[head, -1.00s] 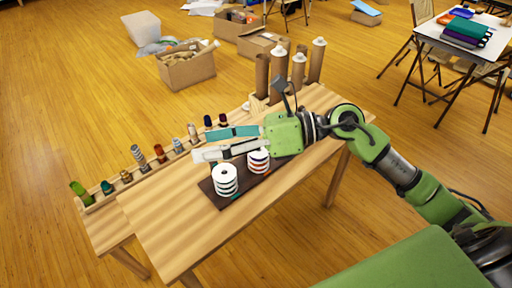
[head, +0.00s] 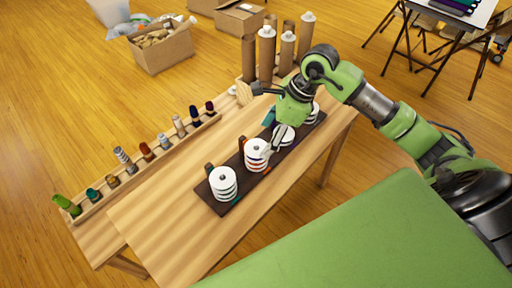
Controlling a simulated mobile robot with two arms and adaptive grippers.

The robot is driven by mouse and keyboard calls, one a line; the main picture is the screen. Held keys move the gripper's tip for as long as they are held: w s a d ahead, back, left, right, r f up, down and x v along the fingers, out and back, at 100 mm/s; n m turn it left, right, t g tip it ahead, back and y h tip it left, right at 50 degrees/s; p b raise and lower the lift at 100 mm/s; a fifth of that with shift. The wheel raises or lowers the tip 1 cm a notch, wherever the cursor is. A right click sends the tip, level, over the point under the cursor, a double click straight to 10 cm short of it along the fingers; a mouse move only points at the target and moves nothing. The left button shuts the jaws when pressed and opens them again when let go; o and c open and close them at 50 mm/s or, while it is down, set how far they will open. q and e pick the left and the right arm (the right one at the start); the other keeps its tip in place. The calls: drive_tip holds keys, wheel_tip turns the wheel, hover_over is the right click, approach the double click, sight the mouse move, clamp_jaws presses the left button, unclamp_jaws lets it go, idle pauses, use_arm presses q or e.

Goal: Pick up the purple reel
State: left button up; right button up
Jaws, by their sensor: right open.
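The purple reel (head: 287,141) is a white-flanged spool with a purple band low on its side. It stands on a dark board (head: 238,165) on the wooden table, partly hidden by my right gripper. My right gripper (head: 266,136) points down over the board and is open. Its white finger is in front of the purple reel's left side, and its teal finger is farther back. I cannot tell whether either finger touches the reel. My left gripper is not in view.
On the board, a reel with orange (head: 257,155) stands close left of the gripper, and another white reel (head: 223,183) is nearer. One more reel (head: 311,113) is partly hidden at right. Cardboard tubes (head: 266,55) stand behind. A rack (head: 100,202) holds small spools.

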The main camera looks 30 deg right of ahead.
sight(258, 148)
drive_tip(key=shift+w+a+f, duration=0.15)
drive_tip(key=shift+f, duration=0.3)
drive_tip(key=shift+p+x, duration=0.65)
drive_tip(key=shift+x, duration=0.35)
drive_tip(key=f, duration=0.1)
drive_tip(key=w+f, duration=0.1)
drive_tip(key=shift+a+f, duration=0.1)
drive_tip(key=shift+f, duration=0.15)
drive_tip(key=shift+a+f+p, duration=0.1)
drive_tip(key=shift+f+p, duration=0.2)
drive_tip(key=shift+f, duration=0.1)
drive_tip(key=shift+c, duration=0.3)
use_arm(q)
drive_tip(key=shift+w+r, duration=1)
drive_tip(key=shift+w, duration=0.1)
use_arm(e)
drive_tip(key=c, duration=0.9)
